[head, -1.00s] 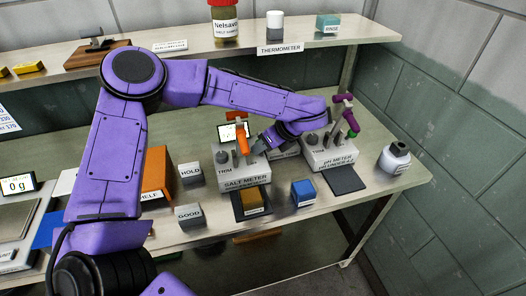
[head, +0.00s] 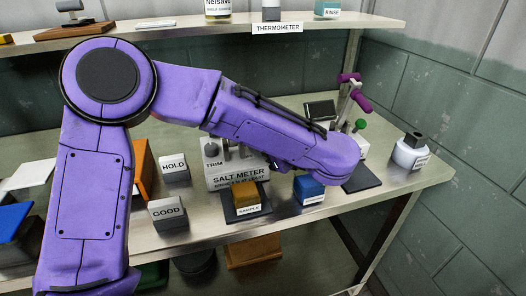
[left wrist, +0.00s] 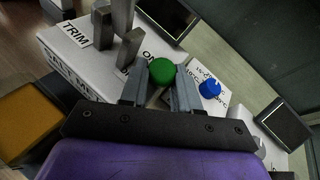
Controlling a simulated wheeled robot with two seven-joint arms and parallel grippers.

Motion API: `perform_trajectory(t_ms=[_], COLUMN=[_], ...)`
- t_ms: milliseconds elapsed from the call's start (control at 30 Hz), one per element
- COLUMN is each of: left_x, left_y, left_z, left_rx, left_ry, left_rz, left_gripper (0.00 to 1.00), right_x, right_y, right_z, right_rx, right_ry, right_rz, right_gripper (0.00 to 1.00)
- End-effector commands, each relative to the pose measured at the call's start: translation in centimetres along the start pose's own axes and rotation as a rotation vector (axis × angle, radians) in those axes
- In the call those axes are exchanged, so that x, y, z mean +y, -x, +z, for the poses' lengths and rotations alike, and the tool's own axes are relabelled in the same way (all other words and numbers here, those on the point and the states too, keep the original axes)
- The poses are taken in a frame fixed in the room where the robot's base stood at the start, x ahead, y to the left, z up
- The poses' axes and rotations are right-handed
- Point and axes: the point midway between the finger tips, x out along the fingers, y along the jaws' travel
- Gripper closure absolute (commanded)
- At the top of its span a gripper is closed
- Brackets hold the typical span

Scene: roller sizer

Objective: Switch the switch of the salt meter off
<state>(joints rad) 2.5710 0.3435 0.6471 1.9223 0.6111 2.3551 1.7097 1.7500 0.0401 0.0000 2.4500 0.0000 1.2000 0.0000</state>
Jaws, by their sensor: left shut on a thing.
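The salt meter (head: 236,178) is a pale box behind the sample block in the head view, partly covered by my left arm. In the left wrist view its labelled front (left wrist: 72,92) is at the left, with grey posts by the TRIM label. My left gripper (left wrist: 162,78) has its fingers on both sides of a green knob (left wrist: 162,70), beside the "ON" lettering, and is shut on it. This appears to be the switch's tip; its stem is hidden. In the head view the left gripper is hidden behind my arm. My right gripper is not in view.
A blue knob (left wrist: 210,88) is close right of the fingers. Dark screens (left wrist: 165,14) (left wrist: 285,125) stand behind and to the right. A yellow sample block (head: 246,198), blue block (head: 309,188), HOLD block (head: 174,167) and white bottle (head: 410,152) stand around.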

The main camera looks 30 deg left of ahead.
Motion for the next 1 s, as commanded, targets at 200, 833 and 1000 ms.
perform_trajectory(t_ms=[200,833,1000], left_x=[0.1,0.1,0.1], left_y=[0.1,0.0,1.3], left_z=[-0.1,-0.1,-0.2], left_rx=[-0.019,-0.018,-0.019], left_ry=[0.007,0.007,0.008], left_rz=[-0.008,-0.007,-0.01], left_gripper=[1.0,0.47,0.47], right_x=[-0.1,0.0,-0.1], right_y=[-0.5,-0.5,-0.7], right_z=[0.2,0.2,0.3], right_rx=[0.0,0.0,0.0], right_ry=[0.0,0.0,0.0], right_rz=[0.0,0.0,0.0], right_gripper=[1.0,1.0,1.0])
